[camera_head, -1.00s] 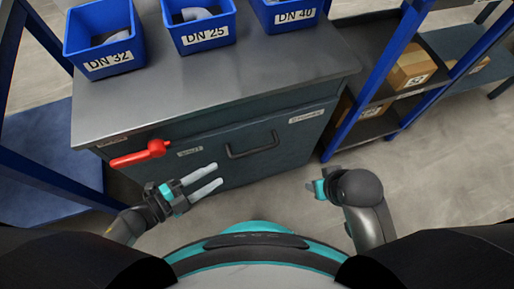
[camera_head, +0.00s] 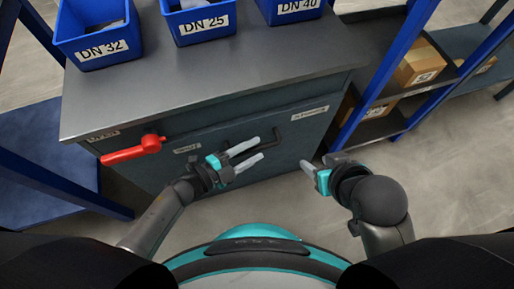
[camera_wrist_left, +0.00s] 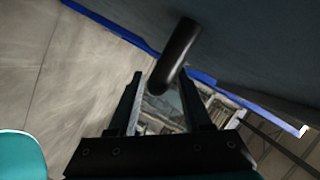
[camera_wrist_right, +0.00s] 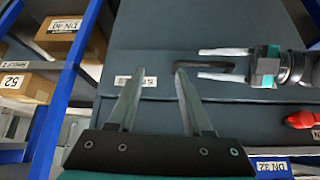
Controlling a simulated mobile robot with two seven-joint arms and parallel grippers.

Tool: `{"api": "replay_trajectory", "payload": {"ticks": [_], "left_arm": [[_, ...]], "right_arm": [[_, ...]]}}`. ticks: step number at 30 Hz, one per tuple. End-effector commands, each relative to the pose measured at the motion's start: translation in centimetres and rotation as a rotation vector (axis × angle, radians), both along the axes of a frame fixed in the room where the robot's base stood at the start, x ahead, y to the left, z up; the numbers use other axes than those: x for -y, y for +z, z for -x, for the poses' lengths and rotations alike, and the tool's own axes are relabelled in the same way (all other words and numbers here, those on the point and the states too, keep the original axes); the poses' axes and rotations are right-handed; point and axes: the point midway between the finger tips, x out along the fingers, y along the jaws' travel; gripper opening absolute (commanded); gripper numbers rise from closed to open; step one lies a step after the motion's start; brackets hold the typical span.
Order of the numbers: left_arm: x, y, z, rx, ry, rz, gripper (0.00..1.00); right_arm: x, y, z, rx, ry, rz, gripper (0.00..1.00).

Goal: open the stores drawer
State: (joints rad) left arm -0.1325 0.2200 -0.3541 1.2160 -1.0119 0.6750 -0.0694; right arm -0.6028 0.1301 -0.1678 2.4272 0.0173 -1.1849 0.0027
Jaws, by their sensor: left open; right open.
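The stores drawer (camera_head: 306,126) is a dark grey-blue front under the worktop and looks shut. Its dark bar handle (camera_head: 277,142) is partly hidden behind my left gripper (camera_head: 260,149). The left gripper is open, with its fingers pointing at the handle. In the left wrist view the handle (camera_wrist_left: 177,55) shows between and beyond the two fingers (camera_wrist_left: 158,76); contact cannot be told. My right gripper (camera_head: 305,170) is open and empty, to the right of the handle and apart from it. The right wrist view shows its fingers (camera_wrist_right: 158,70) towards the drawer front (camera_wrist_right: 155,110).
A red lever (camera_head: 133,150) sticks out of the cabinet left of the handle. Blue bins (camera_head: 95,35) stand on the worktop (camera_head: 210,80). A blue-framed shelf with cardboard boxes (camera_head: 420,62) is at the right. The floor (camera_head: 440,170) at the right is clear.

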Motion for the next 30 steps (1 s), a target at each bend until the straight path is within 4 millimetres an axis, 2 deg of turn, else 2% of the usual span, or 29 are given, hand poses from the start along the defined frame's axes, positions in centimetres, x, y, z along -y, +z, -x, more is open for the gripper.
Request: {"api": "replay_trajectory", "payload": {"ticks": [7,19,30], "left_arm": [[1.1,-0.4,-0.8,-0.001,0.000,0.001,0.50],[1.3,-0.4,-1.0,-0.001,0.000,0.001,0.50],[1.3,-0.4,-1.0,-0.001,0.000,0.001,0.08]], "right_arm": [[-1.2,-0.2,-0.9,0.079,0.016,-0.036,0.50],[-1.4,-0.2,-1.2,0.100,0.019,-0.045,0.50],[-1.4,-0.2,-1.2,0.099,0.018,-0.045,0.50]]}}
